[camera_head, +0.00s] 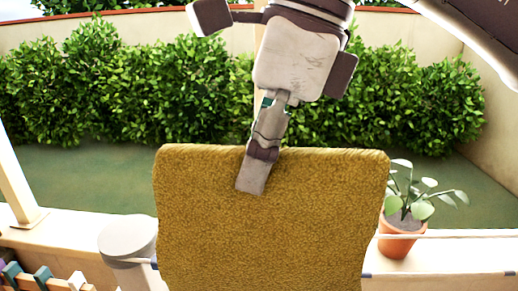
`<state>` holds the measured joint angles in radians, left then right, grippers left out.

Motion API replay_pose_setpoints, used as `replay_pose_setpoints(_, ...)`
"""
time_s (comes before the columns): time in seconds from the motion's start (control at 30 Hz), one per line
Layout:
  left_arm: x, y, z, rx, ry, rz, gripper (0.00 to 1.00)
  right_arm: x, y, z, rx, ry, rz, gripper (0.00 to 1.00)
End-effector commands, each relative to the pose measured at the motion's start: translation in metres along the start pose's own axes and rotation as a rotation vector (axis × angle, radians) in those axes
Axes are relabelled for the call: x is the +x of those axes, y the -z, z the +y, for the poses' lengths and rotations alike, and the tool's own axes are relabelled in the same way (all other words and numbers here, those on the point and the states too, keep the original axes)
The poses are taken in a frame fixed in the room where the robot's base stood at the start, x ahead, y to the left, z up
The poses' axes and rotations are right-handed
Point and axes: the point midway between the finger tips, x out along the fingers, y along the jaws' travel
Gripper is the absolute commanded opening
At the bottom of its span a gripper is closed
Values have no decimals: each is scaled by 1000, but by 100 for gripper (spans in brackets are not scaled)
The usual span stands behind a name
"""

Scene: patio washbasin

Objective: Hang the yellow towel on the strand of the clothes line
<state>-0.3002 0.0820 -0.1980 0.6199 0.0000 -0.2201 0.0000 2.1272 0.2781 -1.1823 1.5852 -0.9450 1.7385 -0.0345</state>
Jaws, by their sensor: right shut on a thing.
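My right gripper (256,170) comes down from the top and is shut on the upper edge of the yellow towel (270,225). The towel is mustard yellow and hangs spread out below the fingers, its lower end beyond the bottom of the frame. A thin pale line (450,235), which looks like a strand of the clothes line, runs across at right in front of the flower pot. The towel hides its middle. I cannot tell whether towel and line touch. My left gripper is not in view.
A potted plant (398,246) stands right of the towel. A grey round-topped object (128,238) is at left. A wooden crate-like thing with coloured pegs (42,278) is at the lower left. A pale post (18,185) stands at the left edge. A hedge (120,85) fills the back.

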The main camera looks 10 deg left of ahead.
Motion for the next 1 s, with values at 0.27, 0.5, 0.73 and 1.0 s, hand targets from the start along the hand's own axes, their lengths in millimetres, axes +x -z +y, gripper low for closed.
replay_pose_setpoints(0.27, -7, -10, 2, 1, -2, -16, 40, 0, 0, -13, 2, -2, -2, 0)
replay_pose_setpoints(0.5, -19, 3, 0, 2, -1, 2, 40, 5, 0, -42, 3, -2, -1, 0)
replay_pose_setpoints(0.73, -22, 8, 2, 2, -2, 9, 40, 10, 2, -55, 2, -1, -1, 0)
replay_pose_setpoints(1.0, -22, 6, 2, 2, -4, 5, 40, 10, 2, -56, 1, 1, 0, 0)
